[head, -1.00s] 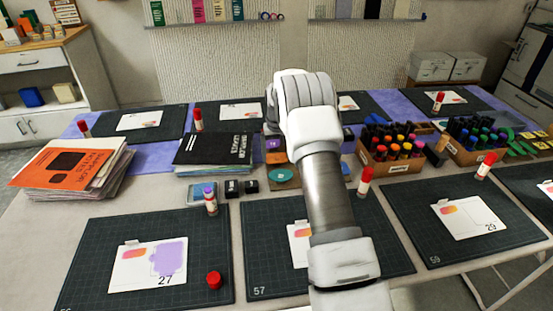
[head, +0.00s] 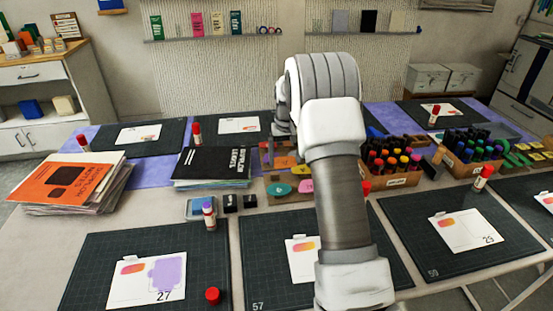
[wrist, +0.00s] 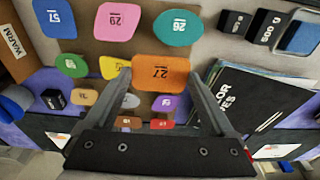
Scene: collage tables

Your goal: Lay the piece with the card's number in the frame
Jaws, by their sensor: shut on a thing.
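An orange piece marked 27 (wrist: 161,71) is between the fingers of my gripper (wrist: 161,82) in the wrist view, with my gripper shut on it. It is among other numbered pieces on a brown board; the head view shows the orange piece (head: 284,162) there too. My gripper is hidden behind my arm in the head view. The card marked 27 (head: 126,292) lies on the front left dark mat. On it is a light purple patch (head: 167,273) at the frame's place, above the number.
Other pieces lie close by: teal 26 (wrist: 177,27), pink 29 (wrist: 117,20) and blue 57 (wrist: 55,17). A purple-tipped glue stick (head: 209,214) stands behind the left mat. A red cap (head: 212,296) is on it. Black weights (head: 230,203) and booklets (head: 212,165) stand left of the board.

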